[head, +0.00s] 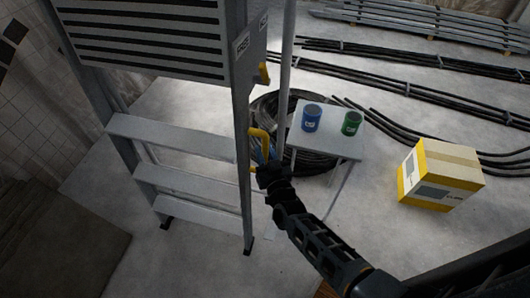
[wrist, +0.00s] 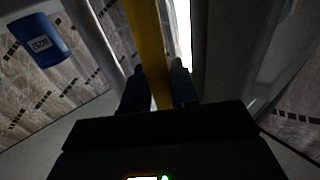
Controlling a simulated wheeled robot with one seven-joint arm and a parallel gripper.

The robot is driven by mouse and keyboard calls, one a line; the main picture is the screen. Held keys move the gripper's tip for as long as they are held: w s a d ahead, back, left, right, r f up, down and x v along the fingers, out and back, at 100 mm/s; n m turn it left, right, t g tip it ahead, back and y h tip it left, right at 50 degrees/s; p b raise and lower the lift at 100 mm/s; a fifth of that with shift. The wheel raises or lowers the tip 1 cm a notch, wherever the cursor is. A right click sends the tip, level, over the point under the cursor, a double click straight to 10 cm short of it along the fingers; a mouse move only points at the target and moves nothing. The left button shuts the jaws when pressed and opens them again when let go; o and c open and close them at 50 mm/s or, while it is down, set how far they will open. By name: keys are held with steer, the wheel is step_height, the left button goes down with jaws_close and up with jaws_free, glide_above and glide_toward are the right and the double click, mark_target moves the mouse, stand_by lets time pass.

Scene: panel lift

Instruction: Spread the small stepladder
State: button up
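The stepladder (head: 190,188) stands upright at the left in the head view, with several pale steps and grey side rails. My gripper (head: 262,168) is at the handle's lower part. In the wrist view the yellow handle (wrist: 150,45) runs between my two fingers (wrist: 160,82), which appear to touch it on both sides. The fingertips are dark there, and the ladder's rear legs are mostly hidden.
A small white table (head: 330,145) with a blue can (head: 311,118) and a green can (head: 351,123) stands close right of my gripper. Coiled black cable (head: 268,105) lies behind. A yellow-white box (head: 440,175) is at the right. Pipes lie at the back. Floor in front is clear.

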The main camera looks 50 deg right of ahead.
jaws_close()
steer(key=s+a+f+n+t+b, duration=0.1)
steer(key=s+a+b, duration=0.2)
steer(key=a, duration=0.7)
steer(key=s+a+f+n+t+b, duration=0.1)
steer(key=s+a+b, duration=0.3)
steer(key=a, duration=0.6)
steer(key=s+a+f+n+t+h+b, duration=0.1)
steer(key=s+a+f+t+b, duration=0.1)
steer(key=a+b, duration=0.4)
steer(key=shift+s+a+n+b, duration=0.4)
steer(key=shift+s+a, duration=0.5)
steer(key=shift+a, duration=1.2)
steer(key=shift+f, duration=0.1)
steer(key=shift+o, duration=1.6)
jaws_free()
steer(key=shift+a, duration=0.1)
steer(key=shift+o, duration=0.3)
